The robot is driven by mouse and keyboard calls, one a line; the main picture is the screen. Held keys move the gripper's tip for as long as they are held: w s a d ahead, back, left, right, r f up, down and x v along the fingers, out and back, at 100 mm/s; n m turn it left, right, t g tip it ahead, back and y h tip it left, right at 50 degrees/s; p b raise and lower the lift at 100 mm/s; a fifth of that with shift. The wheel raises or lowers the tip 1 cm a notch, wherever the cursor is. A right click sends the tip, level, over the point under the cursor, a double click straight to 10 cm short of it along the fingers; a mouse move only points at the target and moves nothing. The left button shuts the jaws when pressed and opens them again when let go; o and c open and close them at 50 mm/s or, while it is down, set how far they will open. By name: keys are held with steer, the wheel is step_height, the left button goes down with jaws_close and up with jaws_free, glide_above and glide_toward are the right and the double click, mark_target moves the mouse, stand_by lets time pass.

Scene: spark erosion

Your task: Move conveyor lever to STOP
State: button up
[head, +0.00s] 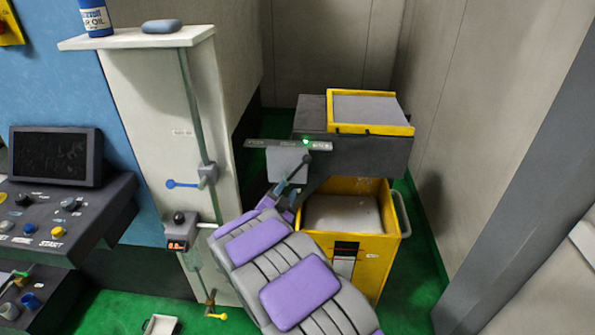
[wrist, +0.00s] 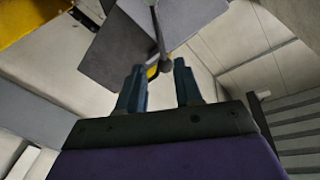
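The conveyor lever (wrist: 160,35) shows in the wrist view as a thin grey rod ending in a round knob (wrist: 167,65). In the head view the lever (head: 297,172) hangs from the grey bar-shaped plate (head: 270,144) with a green light, on the dark grey conveyor housing (head: 370,153). My gripper (wrist: 158,70) has its two blue-grey fingers apart, with the knob at the gap between the fingertips. I cannot tell whether they touch. In the head view my gripper (head: 283,192) is small, just below the lever, partly hidden by my arm.
A yellow cart (head: 376,255) stands below the conveyor, and a yellow-rimmed tray (head: 412,130) tops it. Walls close in on the right.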

mark_target(297, 170)
steer(key=b+x, duration=0.1)
steer(key=x, duration=1)
steer(key=shift+w+d, duration=0.1)
steer(key=shift+w, duration=0.3)
steer(key=shift+c, duration=0.5)
jaws_close()
